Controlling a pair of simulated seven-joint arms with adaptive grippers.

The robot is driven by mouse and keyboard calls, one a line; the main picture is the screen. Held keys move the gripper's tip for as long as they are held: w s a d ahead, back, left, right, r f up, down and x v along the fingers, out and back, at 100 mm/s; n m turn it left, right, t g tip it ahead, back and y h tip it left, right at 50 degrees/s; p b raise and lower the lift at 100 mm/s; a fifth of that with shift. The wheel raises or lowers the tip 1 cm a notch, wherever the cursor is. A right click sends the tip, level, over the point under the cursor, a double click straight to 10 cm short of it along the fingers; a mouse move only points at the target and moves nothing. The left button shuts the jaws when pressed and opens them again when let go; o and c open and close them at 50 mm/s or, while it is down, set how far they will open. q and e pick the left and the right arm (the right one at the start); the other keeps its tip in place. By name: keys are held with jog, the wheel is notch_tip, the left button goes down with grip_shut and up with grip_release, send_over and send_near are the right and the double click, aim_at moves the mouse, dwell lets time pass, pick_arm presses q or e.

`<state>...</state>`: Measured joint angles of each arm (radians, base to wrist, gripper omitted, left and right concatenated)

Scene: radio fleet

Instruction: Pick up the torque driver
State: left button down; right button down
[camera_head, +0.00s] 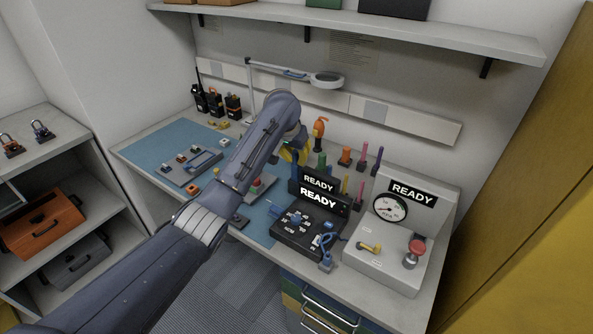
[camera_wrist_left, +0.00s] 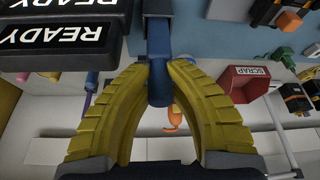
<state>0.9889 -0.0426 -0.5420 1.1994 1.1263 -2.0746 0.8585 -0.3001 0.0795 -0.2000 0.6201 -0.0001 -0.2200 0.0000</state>
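My left gripper (camera_wrist_left: 160,72) has two yellow, ribbed fingers, bowed so that their tips come in on either side of a blue handle (camera_wrist_left: 159,50). They appear to touch it on both sides. The handle looks like that of the torque driver, but its lower end is hidden. In the head view my left gripper (camera_head: 291,153) is over the back of the bench, partly hidden by my wrist, and a piece of the blue handle (camera_head: 295,172) shows just below it. My right gripper is in neither view.
Black READY displays (camera_head: 318,190) stand close by the gripper. An orange tool (camera_head: 319,127) and several coloured upright tools (camera_head: 361,156) stand behind. A gauge panel (camera_head: 389,207) is on the right, a red scrap bin (camera_wrist_left: 247,82) nearby. A shelf (camera_head: 400,32) overhangs the bench.

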pick_arm(q)
jog(key=shift+r, duration=0.15)
dwell(0.4)
notch_tip(320, 180, up, 20)
dwell(0.8)
dwell(0.6)
